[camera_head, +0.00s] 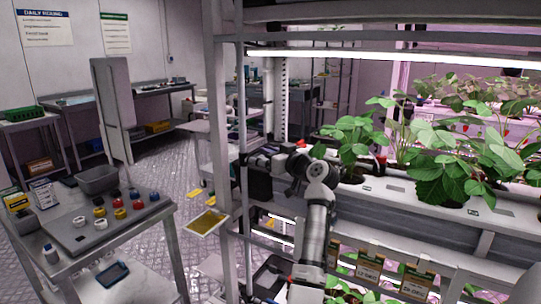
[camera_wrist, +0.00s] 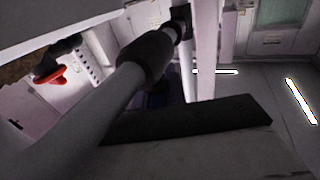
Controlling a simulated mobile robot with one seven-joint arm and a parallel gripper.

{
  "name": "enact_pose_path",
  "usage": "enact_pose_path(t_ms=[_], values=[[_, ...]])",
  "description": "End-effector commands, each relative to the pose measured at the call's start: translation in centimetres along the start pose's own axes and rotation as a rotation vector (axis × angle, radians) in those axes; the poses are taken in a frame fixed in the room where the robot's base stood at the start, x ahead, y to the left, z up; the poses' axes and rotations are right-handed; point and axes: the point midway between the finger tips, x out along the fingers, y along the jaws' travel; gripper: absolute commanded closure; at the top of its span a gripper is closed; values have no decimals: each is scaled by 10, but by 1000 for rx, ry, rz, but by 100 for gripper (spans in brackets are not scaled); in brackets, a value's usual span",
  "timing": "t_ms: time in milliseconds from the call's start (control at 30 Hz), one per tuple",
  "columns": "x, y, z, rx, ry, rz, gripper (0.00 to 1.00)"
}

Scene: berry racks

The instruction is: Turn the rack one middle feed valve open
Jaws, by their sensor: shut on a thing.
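My gripper (camera_head: 257,160) is at the left end of rack one, at the height of the middle planting channel, beside the upright feed pipe (camera_head: 242,110). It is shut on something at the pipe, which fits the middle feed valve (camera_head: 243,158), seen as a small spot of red. The fingers largely cover the valve, so its handle angle cannot be told. In the wrist view a pale pipe (camera_wrist: 95,112) with a dark grey coupling (camera_wrist: 147,57) crosses close to the camera. A red handle on a dark fitting (camera_wrist: 50,76) shows at the left, apart from that pipe.
Leafy strawberry plants (camera_head: 440,160) grow in the white channel (camera_head: 400,190) right of my arm. The rack's upright post (camera_head: 222,120) stands close by my gripper. A grey cart (camera_head: 110,232) with coloured knobs stands at the left, with open floor behind it.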

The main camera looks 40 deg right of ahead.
Motion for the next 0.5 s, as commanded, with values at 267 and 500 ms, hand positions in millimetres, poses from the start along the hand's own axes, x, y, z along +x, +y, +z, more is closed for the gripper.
enact_pose_path(t_ms=[267,500], values=[[0,0,2,1,-4,-1,100],[0,0,1,1,-3,-1,65]])
